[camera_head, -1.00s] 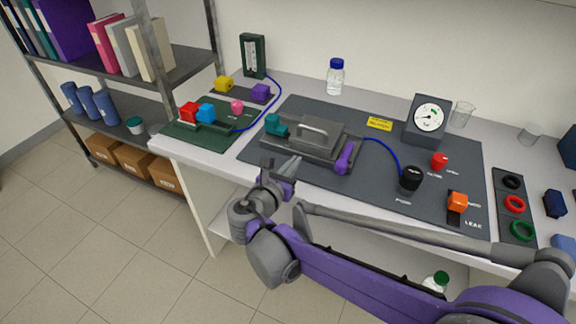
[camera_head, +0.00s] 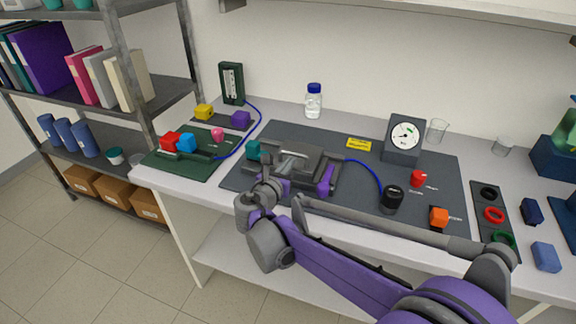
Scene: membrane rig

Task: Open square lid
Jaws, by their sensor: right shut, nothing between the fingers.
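The square lid (camera_head: 316,160) is the dark grey top of a low grey unit in the middle of the dark mat, and it looks closed. A grey bar handle (camera_head: 305,149) lies across it, partly covered in this view. A teal latch (camera_head: 253,149) sits at the unit's left end and a purple latch (camera_head: 325,180) at its right front. My right gripper (camera_head: 287,163) is shut and empty, over the left front part of the unit by the handle. I cannot tell whether it touches the lid. My left gripper is not in view.
A gauge box (camera_head: 404,138) stands behind right of the unit. A black knob (camera_head: 391,199) with a blue hose, a red knob (camera_head: 418,178) and an orange block (camera_head: 438,216) are to the right. A green board (camera_head: 193,166) with coloured blocks lies left. A bottle (camera_head: 313,102) stands behind.

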